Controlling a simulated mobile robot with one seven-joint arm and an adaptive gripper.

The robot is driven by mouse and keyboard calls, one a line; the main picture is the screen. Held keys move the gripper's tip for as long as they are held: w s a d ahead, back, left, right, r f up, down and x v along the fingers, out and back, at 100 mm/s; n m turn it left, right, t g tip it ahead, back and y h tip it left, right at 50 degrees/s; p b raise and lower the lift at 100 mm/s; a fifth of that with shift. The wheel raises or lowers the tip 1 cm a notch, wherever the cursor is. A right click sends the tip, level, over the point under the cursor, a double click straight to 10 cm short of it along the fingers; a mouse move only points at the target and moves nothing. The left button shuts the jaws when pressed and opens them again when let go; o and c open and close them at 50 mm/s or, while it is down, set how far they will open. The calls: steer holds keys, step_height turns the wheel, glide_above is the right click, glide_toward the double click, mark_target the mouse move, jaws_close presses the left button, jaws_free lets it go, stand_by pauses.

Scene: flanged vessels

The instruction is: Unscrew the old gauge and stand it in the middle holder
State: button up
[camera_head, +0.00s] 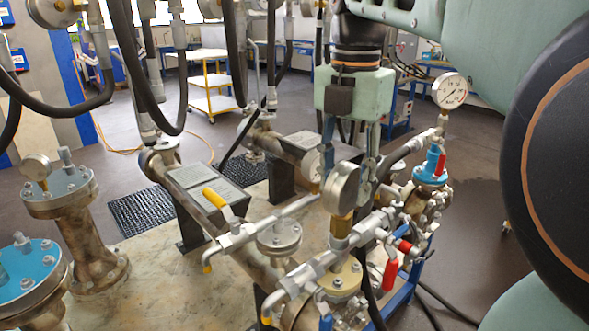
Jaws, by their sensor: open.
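A round pressure gauge (342,187) stands upright, seen nearly edge-on, on a brass fitting (341,228) above the front valve assembly. My gripper (347,167) points down at this gauge from above, fingers apart, one on each side of its upper part. I cannot tell whether the fingers touch it. A second gauge (450,91) with a white dial stands on the valve stack to the right. A third small gauge (36,167) sits on the left vessel. Which gauge is the old one is not marked. I cannot make out a gauge holder in this view.
Valve pipework with a yellow handle (216,197) and a red handle (390,274) crowds the space around the gauge. Black hoses (150,75) hang at the upper left. Flanged vessels (92,230) stand at the left. A white cart (211,85) stands on open floor behind.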

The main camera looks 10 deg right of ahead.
steer(key=shift+r, duration=3.5)
steer(key=shift+c, duration=0.3)
